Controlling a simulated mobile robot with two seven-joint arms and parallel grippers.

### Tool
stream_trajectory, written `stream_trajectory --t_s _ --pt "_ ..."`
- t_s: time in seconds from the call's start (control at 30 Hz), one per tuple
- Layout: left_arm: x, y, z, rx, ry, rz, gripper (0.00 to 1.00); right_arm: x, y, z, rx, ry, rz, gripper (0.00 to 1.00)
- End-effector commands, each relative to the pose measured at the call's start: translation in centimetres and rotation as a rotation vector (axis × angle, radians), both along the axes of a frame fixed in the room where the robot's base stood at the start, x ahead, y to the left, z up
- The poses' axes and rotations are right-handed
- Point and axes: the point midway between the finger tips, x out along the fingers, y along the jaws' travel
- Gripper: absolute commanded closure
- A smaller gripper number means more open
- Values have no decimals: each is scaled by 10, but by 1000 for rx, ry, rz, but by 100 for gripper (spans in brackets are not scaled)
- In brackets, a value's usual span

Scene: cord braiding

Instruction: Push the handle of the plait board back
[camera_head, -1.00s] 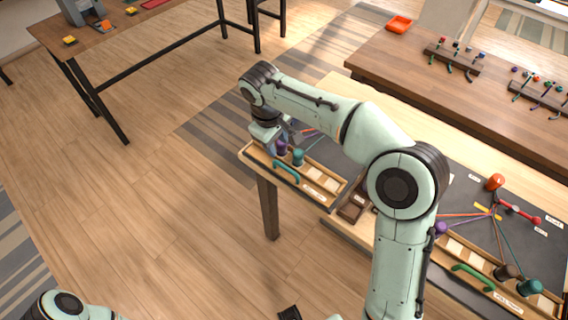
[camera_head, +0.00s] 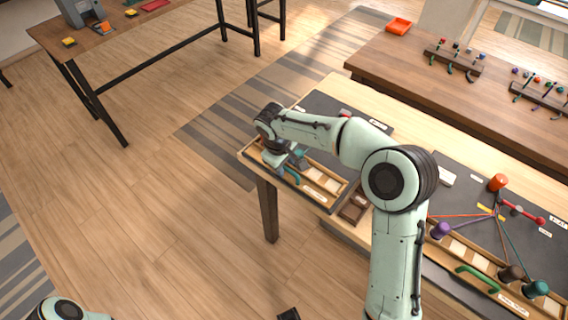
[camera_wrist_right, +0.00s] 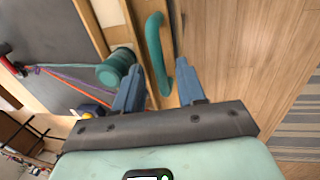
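The plait board (camera_head: 331,203) at the left end of the light wooden table has a teal handle (camera_head: 292,175) on its front edge. In the right wrist view the handle (camera_wrist_right: 154,45) is a teal bar, its lower end between my right gripper's fingers. My right gripper (camera_wrist_right: 159,68) is open around it, with gaps visible beside the bar; contact cannot be told. In the head view the right gripper (camera_head: 289,162) is at this handle, partly covered by its wrist. A teal spool (camera_wrist_right: 115,67) stands beside the left finger in the wrist view.
A second board with a green handle (camera_head: 477,279), a purple spool (camera_head: 440,231) and an orange-red peg (camera_head: 498,182) lies at right. A brown table (camera_head: 470,100) stands behind. The floor (camera_head: 160,230) in front is clear.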

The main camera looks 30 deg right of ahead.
Motion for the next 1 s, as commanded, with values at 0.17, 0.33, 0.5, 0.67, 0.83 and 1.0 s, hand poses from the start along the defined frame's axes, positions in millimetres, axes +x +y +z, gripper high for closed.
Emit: stream_trajectory --t_s 0.17,0.33,0.5,0.67,0.83,1.0 --pt "0 0 0 0 0 0 57 0 0 0 0 0 0 60" --pt "0 0 0 0 0 0 57 0 0 0 0 0 0 99" --pt "0 0 0 0 0 0 57 0 0 0 0 0 0 100" --pt "5 0 13 0 -6 0 57 9 -20 2 0 0 -5 100" --pt "10 0 25 0 -12 0 57 19 -43 2 -1 -2 -4 100" --pt "10 0 24 -1 -11 0 57 20 -48 0 -4 -4 -1 100"
